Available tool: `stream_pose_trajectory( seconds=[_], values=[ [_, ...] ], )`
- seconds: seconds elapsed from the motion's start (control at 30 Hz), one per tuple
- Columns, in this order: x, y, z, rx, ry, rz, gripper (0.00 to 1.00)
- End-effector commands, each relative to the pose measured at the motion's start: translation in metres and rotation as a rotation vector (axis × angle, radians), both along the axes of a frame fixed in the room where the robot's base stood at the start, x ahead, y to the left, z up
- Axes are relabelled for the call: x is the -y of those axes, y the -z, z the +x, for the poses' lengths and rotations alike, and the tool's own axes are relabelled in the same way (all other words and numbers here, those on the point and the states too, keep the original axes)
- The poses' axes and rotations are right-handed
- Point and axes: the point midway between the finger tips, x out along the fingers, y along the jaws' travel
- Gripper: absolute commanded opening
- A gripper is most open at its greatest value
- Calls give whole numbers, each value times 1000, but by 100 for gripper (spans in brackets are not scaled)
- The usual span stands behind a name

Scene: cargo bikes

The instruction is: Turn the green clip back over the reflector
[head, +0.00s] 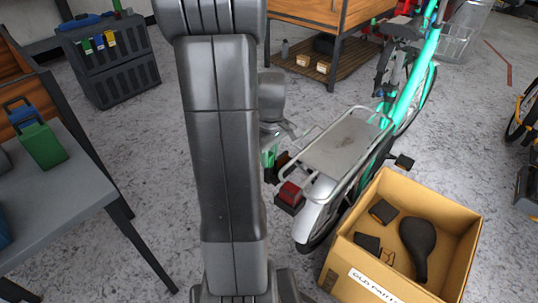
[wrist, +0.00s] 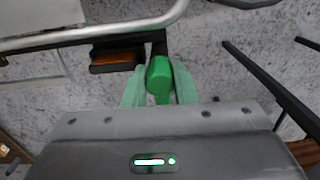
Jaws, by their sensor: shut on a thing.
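The green clip (wrist: 159,76) shows in the wrist view between the two pale green fingers of my gripper (wrist: 159,88), which is shut on it. An amber reflector (wrist: 116,62) in a dark housing is just left of the clip, under the rack's metal tube. The clip stands beside the reflector, not over its face. In the head view my gripper (head: 269,158) is at the rear of the teal bike, partly hidden by my arm. A red rear lamp (head: 289,194) sits below and right of it. The clip cannot be told from the fingers there.
The bike's rear rack (head: 345,146) lies right of my gripper. A cardboard box (head: 365,262) with a saddle and pedals stands at the bottom right. A grey table (head: 70,190) is at the left, a dark crate (head: 118,75) behind it. Bare floor lies between.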

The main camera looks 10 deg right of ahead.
Motion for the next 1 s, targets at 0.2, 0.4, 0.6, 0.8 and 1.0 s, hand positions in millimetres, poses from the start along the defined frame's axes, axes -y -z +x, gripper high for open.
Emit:
stream_pose_trajectory(
  seconds=[0.2,0.4,0.6,0.8,1.0],
  values=[
    [0,-2,0,-1,62,-1,2],
    [0,-3,0,-5,194,-4,2],
    [0,-3,0,-10,377,-7,2],
    [0,-3,0,-14,568,-11,2],
    [0,-3,0,-19,758,-15,2]
  ],
)
